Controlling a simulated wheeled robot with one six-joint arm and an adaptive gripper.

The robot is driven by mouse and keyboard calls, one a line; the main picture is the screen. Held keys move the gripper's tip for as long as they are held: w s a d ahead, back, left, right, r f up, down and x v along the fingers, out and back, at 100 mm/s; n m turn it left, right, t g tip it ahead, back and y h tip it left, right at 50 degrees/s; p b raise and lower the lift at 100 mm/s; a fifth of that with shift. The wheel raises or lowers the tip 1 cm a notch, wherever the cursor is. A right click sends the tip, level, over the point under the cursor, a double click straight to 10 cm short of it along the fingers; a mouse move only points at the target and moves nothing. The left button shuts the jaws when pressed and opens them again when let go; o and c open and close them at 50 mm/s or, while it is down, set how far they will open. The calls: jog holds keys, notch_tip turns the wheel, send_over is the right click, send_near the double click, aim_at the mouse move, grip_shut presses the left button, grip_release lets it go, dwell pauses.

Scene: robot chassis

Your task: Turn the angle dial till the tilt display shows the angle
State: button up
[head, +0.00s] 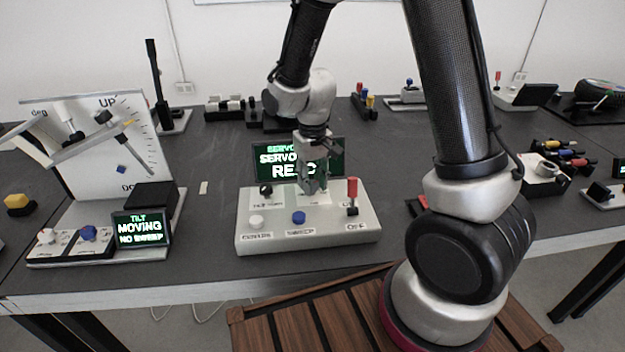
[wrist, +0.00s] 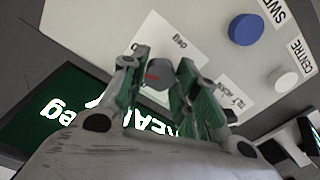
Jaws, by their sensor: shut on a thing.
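My gripper (head: 313,188) reaches down onto the white control box (head: 345,236). In the wrist view its fingers (wrist: 163,85) are shut on the angle dial (wrist: 160,72), a grey knob with a red mark, beside a label reading "deg". The dial is hidden behind the fingers in the head view. The tilt display (head: 140,228) at the left reads "TILT MOVING NO SWEEP" in green and white. Behind it, the tilt rig has a white scale board (head: 85,160) marked "UP" and a tilted plate (head: 85,148). The servo screen (head: 268,160) behind my gripper is partly covered.
The box also carries a black knob (head: 266,190), a white button (head: 256,221), a blue button (head: 298,217) and a red-handled lever (head: 352,192). A blue button (head: 88,233) sits by the tilt display. Other devices line the table's back and right.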

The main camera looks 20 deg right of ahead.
aim_at(313, 183)
jog(key=o, duration=1)
jog(key=shift+o, duration=0.2)
notch_tip(313, 183, up, 12)
